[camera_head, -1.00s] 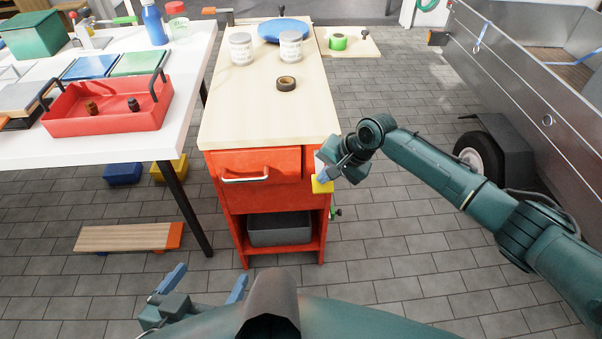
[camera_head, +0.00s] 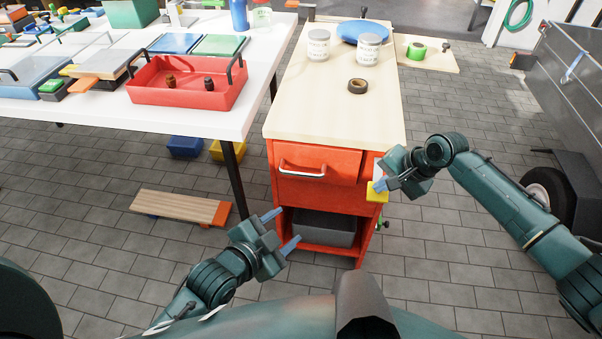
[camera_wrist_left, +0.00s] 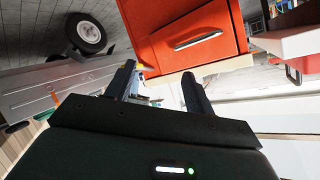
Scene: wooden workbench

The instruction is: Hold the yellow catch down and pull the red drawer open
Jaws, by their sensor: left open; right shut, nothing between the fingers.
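The red drawer (camera_head: 314,164) is at the top front of the red cabinet and looks shut. Its silver handle (camera_head: 302,171) is on the front; the handle also shows in the left wrist view (camera_wrist_left: 198,40). The yellow catch (camera_head: 377,192) is at the cabinet's right front edge. My right gripper (camera_head: 380,187) is shut with its fingertips at the catch, partly covering it; whether it is pressed down I cannot tell. My left gripper (camera_head: 283,230) is open and empty, below and in front of the drawer, apart from the handle.
A grey bin (camera_head: 322,228) sits on the cabinet's lower shelf. The cabinet's wooden top holds two cans, a tape roll (camera_head: 357,87) and a blue object. A white table (camera_head: 110,115) with a red tray (camera_head: 185,96) stands left. A plank (camera_head: 175,207) lies on the floor.

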